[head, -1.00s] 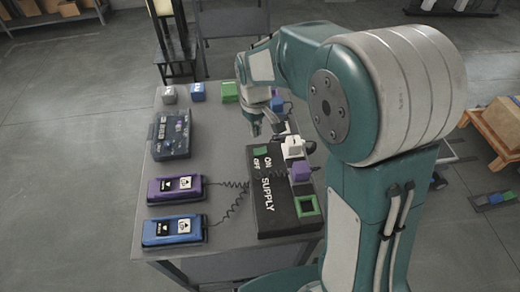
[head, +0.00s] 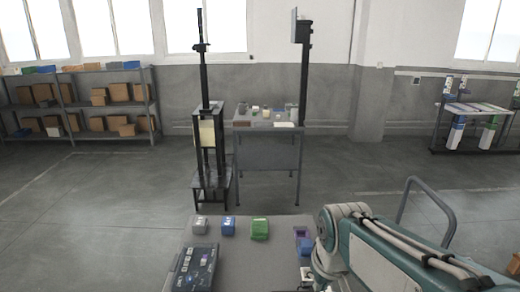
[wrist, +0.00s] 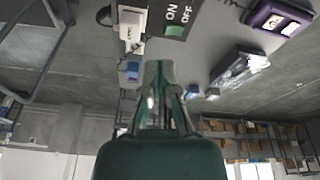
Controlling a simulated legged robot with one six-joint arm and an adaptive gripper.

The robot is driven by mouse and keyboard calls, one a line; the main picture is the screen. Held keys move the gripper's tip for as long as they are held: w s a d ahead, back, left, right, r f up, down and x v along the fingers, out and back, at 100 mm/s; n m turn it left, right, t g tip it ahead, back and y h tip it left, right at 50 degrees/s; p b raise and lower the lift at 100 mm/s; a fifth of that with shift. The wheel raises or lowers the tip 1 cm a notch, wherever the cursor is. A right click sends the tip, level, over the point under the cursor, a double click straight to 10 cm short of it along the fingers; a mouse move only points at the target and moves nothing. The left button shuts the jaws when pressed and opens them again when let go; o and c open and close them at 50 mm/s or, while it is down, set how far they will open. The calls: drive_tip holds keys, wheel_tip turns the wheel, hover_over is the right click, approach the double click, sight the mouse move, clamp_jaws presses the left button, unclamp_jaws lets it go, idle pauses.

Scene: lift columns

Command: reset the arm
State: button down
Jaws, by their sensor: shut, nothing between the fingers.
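My gripper (wrist: 159,68) shows in the wrist view with its fingers together and nothing between them. It points over the table, which appears upside down there. In the head view my teal and grey arm (head: 375,250) reaches in from the lower right; the gripper is not clearly visible there, cut off or hidden at the bottom edge. The work table (head: 222,256) is in front of me.
A dark case (head: 195,268) lies at left. Behind stand a black lift column (head: 206,130) and a second table (head: 268,150). Open floor lies on both sides.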

drive_tip(key=s+d+r+m+t, duration=0.2)
drive_tip(key=s+d+m, duration=0.1)
drive_tip(key=s, duration=0.8)
drive_tip(key=shift+d+r+t, duration=0.2)
drive_tip(key=shift+t, duration=0.2)
